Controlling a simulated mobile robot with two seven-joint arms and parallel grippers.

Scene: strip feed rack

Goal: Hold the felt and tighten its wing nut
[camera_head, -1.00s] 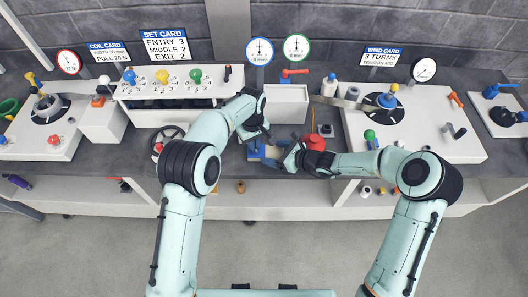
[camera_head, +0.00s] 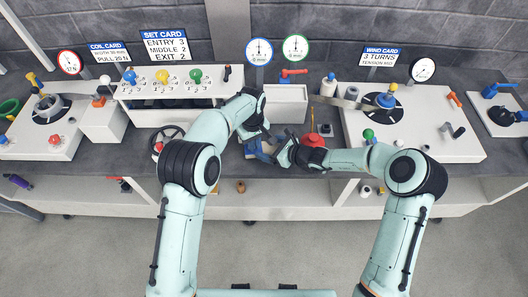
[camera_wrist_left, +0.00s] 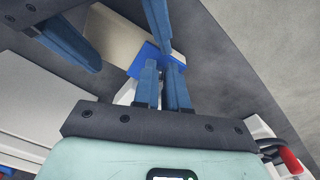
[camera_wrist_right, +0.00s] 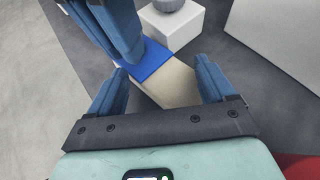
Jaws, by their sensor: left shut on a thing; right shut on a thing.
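The felt (camera_wrist_right: 168,86) is a pale beige block beside a blue plate (camera_wrist_right: 146,62) in the right wrist view; it also shows in the left wrist view (camera_wrist_left: 115,40). My right gripper (camera_wrist_right: 165,80) is shut on the felt, its fingers wide apart on either side of it. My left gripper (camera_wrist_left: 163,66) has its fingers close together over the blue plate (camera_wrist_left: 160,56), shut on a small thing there. This is at the wing nut's likely place, but the fingers hide the nut itself. In the head view the two grippers nearly meet and cover most of the felt.
A white box (camera_head: 286,103) stands just behind the grippers. A red domed knob (camera_head: 313,139) is close to my right gripper. A handwheel (camera_head: 165,140) lies left of my left forearm. A white block with a grey knob (camera_wrist_right: 170,18) is near the blue plate.

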